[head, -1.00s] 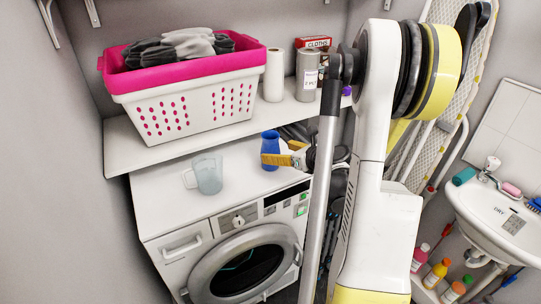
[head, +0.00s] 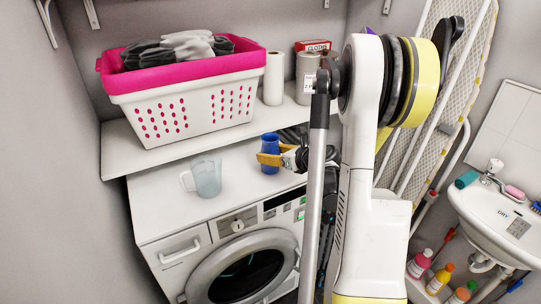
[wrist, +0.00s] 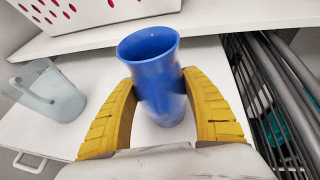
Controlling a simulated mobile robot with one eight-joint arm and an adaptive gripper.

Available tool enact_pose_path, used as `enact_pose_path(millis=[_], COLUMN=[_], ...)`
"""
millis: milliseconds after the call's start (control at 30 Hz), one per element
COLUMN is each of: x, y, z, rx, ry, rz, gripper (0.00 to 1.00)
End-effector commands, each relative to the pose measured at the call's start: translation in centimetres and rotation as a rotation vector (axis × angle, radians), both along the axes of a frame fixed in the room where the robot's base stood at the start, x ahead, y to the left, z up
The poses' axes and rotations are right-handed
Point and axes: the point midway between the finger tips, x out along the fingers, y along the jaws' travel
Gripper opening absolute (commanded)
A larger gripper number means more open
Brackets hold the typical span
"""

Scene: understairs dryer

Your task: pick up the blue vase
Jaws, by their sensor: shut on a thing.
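The blue vase (head: 270,153) is upright at the right part of the white dryer's top (head: 232,198). In the wrist view the vase (wrist: 152,62) stands between the two yellow fingers of my gripper (wrist: 163,110). The fingers touch its sides and are shut on it. In the head view my gripper (head: 269,160) comes in from the right, with a yellow finger across the front of the vase. The lower part of the vase is partly hidden by the finger in the head view. I cannot tell whether its base touches the dryer top.
A clear pitcher (head: 207,178) stands left of the vase. A shelf (head: 125,150) behind holds a white and pink laundry basket (head: 195,112), a paper roll (head: 273,80) and a grey canister (head: 305,78). A dark wire rack (wrist: 262,90) is close on the right.

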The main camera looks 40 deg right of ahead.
Motion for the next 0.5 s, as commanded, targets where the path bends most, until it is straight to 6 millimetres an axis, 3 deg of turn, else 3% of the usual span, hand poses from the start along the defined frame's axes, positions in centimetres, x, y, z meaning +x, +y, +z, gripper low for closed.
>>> enact_pose_path(millis=[167, 367, 500], x=[0.0, 0.0, -1.9], y=[0.0, 0.0, -2.1], z=[1.1, 4.3, 6.1], rx=[0.000, 0.000, 0.001], ry=[-0.001, 0.000, 0.000], rz=[0.000, 0.000, -0.006], gripper=[0.15, 0.15, 0.15])
